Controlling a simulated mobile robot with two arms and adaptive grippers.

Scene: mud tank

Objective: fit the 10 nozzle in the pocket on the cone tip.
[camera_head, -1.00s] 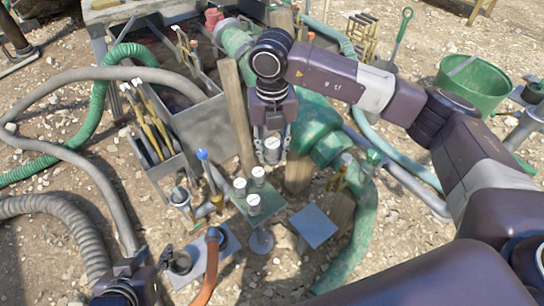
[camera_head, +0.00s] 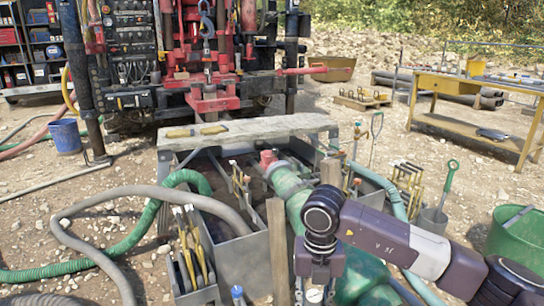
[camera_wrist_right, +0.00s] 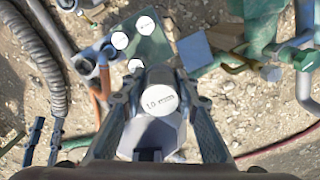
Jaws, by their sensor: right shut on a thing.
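My right gripper (camera_head: 314,290) is at the lower edge of the head view, pointing down beside the green pump body. In the right wrist view it (camera_wrist_right: 160,105) is shut on the 10 nozzle (camera_wrist_right: 159,92), whose round white end reads "10". That white end also shows between the fingers in the head view. Below the nozzle, the right wrist view shows a green stand (camera_wrist_right: 155,48) with several white-topped nozzles (camera_wrist_right: 145,24). I cannot make out the cone tip or its pocket. My left gripper is out of view.
A grey tank (camera_head: 235,262) with a pale plank (camera_head: 255,130) across its far end stands ahead, with a wooden post (camera_head: 277,245) near my right gripper. Hoses (camera_head: 120,205) lie to the left. A green tub (camera_head: 515,238) and a yellow bench (camera_head: 475,90) are at the right.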

